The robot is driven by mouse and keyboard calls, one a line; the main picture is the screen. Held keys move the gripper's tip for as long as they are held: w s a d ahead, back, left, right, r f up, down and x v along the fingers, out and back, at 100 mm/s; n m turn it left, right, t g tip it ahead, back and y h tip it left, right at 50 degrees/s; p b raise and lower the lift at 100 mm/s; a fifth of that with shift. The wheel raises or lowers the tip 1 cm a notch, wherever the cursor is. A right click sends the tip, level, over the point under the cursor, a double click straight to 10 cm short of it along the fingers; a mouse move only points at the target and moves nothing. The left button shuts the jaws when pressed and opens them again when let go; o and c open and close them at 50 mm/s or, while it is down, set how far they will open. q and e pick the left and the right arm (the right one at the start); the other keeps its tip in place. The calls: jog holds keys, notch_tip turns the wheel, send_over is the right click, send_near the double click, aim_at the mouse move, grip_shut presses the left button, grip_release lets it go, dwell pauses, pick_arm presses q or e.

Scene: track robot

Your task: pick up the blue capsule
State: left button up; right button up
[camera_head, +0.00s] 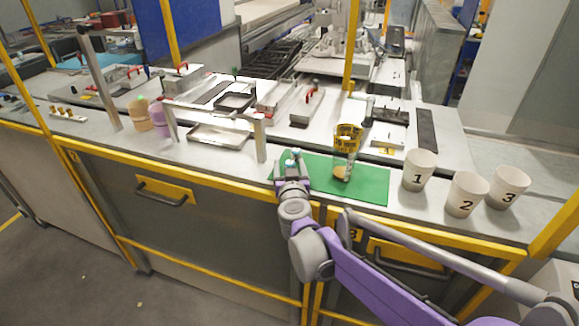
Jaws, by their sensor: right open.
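A small light-blue piece, likely the blue capsule (297,153), shows at the tip of my right gripper, near the left end of the green mat (372,184). It is too small to make out its full shape. My right gripper (293,160) is open and reaches over the left part of the mat from the front. Its fingers partly hide the spot, so I cannot tell whether they touch the piece. My left gripper is not in view.
White cups marked 1 (418,170), 2 (465,194) and 3 (507,187) stand farther right. A white frame (259,140) stands close on the left.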

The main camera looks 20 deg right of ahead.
grip_shut()
dwell(0.3)
notch_tip(320, 180, up, 10)
dwell(0.9)
